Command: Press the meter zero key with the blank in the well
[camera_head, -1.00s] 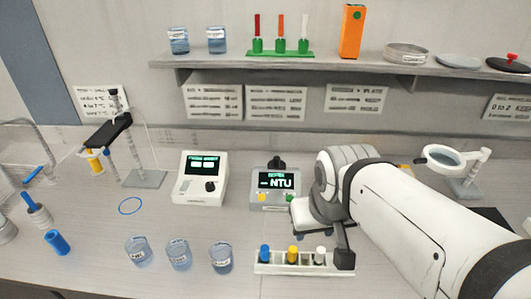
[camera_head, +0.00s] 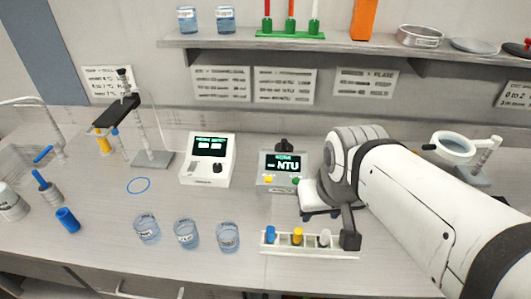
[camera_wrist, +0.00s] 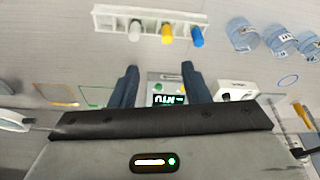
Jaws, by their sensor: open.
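The meter (camera_head: 283,172) is a small grey box with a lit display reading "NTU". A yellow key (camera_head: 268,179) and a green key (camera_head: 296,181) sit on its front; I cannot read which is zero. A dark round part (camera_head: 284,145) stands at its top back, and I cannot see whether a blank is in the well. My gripper (camera_wrist: 160,67) is open and empty, its dark fingers apart, with the meter (camera_wrist: 166,90) showing between them in the wrist view. In the head view the gripper is just right of the meter, fingertips mostly hidden.
A white rack (camera_head: 310,253) with blue, yellow and white-capped vials stands in front of the meter. Another white instrument (camera_head: 207,160) stands left of it. Several labelled beakers (camera_head: 186,233) are front left. A magnifier stand (camera_head: 470,172) is right, beyond my arm.

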